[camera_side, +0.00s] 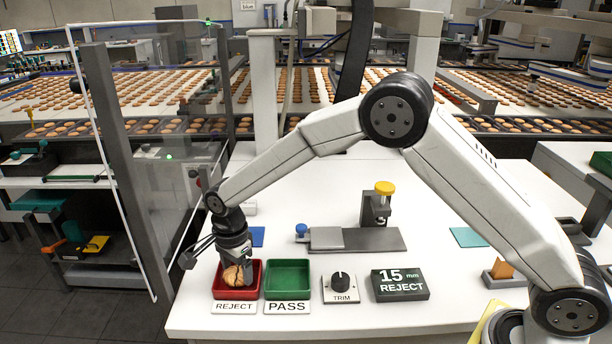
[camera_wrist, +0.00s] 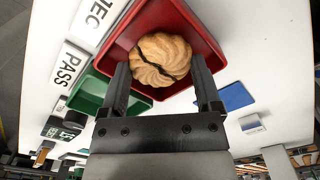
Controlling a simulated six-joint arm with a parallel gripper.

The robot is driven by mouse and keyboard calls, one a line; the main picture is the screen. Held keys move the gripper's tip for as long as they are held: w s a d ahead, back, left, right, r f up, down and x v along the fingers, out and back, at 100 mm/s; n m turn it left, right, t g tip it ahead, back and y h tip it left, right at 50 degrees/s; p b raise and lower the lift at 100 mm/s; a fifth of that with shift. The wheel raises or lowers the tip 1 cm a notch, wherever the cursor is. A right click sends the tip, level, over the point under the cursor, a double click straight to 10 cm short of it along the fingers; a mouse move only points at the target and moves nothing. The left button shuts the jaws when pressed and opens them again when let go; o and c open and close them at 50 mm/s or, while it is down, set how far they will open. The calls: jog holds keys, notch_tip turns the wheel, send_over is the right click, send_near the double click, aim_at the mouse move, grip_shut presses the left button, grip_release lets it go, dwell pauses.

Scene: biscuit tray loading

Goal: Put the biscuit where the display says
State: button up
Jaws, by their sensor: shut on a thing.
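The biscuit (camera_wrist: 160,60) is round, golden and swirled, with a dark crack or line across it. My gripper (camera_wrist: 163,82) is shut on it, one finger on each side. In the side view the biscuit (camera_side: 233,276) is inside the red tray (camera_side: 237,294), low between its walls; I cannot tell whether it touches the floor. The tray's label reads REJECT (camera_side: 234,307). The green tray (camera_side: 287,292), labelled PASS (camera_side: 287,308), stands just right of it and looks empty. The dark display (camera_side: 401,285) reads "15 mm REJECT".
A TRIM knob box (camera_side: 341,288) stands between the green tray and the display. Behind is a grey gauge stand (camera_side: 383,205) with a yellow knob. A blue pad (camera_side: 257,237) lies behind the trays. A post and clear guard (camera_side: 125,170) stand at the left. The table's front strip is clear.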

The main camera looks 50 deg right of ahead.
aim_at(238, 272)
jog(key=shift+f, duration=0.65)
jog(key=shift+f, duration=0.15)
jog(key=o, duration=0.5)
jog(key=shift+o, duration=0.2)
notch_tip(238, 272, up, 12)
jog(key=shift+d, duration=0.1)
dwell(0.6)
